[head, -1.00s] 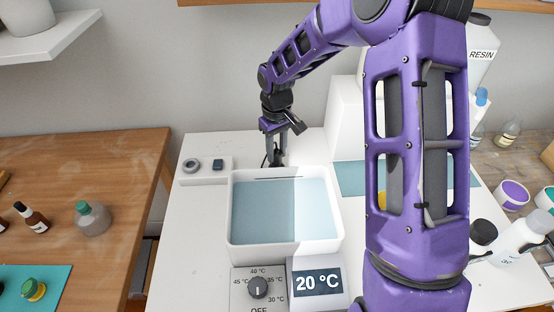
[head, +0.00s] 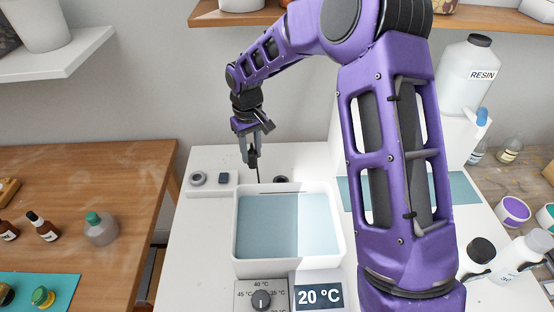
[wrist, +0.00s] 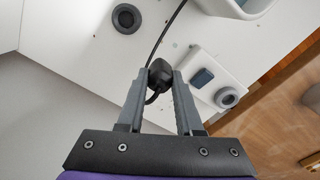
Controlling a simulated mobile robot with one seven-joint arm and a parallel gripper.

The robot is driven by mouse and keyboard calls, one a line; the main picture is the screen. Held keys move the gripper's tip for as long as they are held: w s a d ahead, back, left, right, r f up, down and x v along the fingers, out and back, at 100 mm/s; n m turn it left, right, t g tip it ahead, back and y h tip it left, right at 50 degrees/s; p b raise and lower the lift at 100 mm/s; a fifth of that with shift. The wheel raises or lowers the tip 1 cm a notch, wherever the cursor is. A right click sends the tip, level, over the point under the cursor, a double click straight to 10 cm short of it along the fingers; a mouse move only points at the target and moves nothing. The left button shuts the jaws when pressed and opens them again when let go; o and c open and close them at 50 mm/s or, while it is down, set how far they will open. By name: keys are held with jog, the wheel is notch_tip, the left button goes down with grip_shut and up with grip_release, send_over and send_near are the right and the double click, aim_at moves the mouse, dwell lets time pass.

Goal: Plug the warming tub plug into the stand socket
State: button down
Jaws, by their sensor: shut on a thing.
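My gripper (head: 252,160) is shut on the black warming tub plug (wrist: 160,72), which sits between the fingertips in the wrist view. A dark cable (wrist: 172,25) runs from the plug toward the tub. The gripper is in the air, behind the tub's left rear corner. The white warming tub (head: 238,230) holds bluish water. A low white block with a round grey socket (head: 198,178) and a dark blue square switch (head: 223,178) lies left of the gripper. The socket also shows in the wrist view (wrist: 227,97), apart from the plug.
A dark round fitting (head: 281,180) lies on the white surface behind the tub; the wrist view shows it too (wrist: 127,18). A control dial (head: 261,300) and a 20 °C display (head: 319,296) stand in front. A wooden table (head: 80,180) with bottles is at left.

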jog(key=s+a+r, duration=0.1)
jog(key=a+r, duration=0.2)
jog(key=a, duration=1.3)
jog(key=shift+s+p, duration=0.3)
jog(key=shift+p, duration=0.1)
jog(key=shift+f+b, duration=1.2)
jog(key=shift+f, duration=1)
jog(key=shift+f+b, duration=0.6)
jog(key=shift+f, duration=0.45)
jog(key=shift+c, duration=2.4)
grip_release()
